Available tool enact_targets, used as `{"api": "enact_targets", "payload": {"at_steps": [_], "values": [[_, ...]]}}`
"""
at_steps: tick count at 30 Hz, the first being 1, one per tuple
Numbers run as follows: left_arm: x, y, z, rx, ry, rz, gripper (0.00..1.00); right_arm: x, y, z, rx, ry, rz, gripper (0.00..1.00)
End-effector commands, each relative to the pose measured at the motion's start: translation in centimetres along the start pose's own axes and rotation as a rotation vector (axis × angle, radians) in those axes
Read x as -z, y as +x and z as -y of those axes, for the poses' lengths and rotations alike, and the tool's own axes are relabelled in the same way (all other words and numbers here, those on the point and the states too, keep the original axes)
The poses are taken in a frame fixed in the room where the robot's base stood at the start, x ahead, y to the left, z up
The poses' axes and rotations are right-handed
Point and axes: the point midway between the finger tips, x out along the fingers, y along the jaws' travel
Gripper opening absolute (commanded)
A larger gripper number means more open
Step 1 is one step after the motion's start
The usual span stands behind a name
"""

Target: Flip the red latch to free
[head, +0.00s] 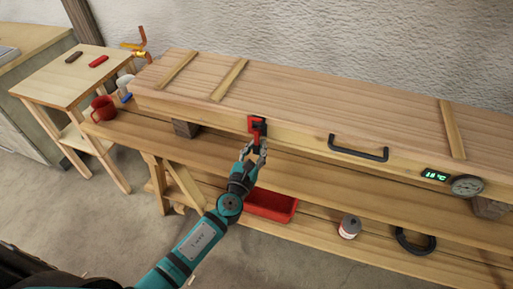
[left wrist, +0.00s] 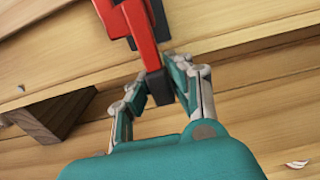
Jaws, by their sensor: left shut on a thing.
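The red latch (head: 254,124) is on the front face of a long wooden box (head: 290,95), left of its black handle. It also shows in the left wrist view (left wrist: 146,38), as a red lever over a black mount. My left gripper (head: 256,147) is at the latch's lower end. In the left wrist view the fingers (left wrist: 155,82) stand on either side of the dark lower tip of the lever and are shut on it. My right gripper is in neither view.
A black handle (head: 358,148), a green display (head: 435,175) and a round gauge (head: 467,185) are on the box front to the right. A red mug (head: 103,108) stands on the bench at left. A red tray (head: 270,205), a can (head: 349,227) and a black ring (head: 415,240) are on the lower shelf.

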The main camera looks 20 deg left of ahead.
Motion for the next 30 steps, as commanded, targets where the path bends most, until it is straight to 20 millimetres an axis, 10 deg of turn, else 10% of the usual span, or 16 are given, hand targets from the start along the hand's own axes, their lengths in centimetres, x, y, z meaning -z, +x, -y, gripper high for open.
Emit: {"api": "enact_targets", "payload": {"at_steps": [30], "values": [[-0.2,0.0,2.2,0.001,-0.349,0.0,0.0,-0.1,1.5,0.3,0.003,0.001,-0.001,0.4]]}}
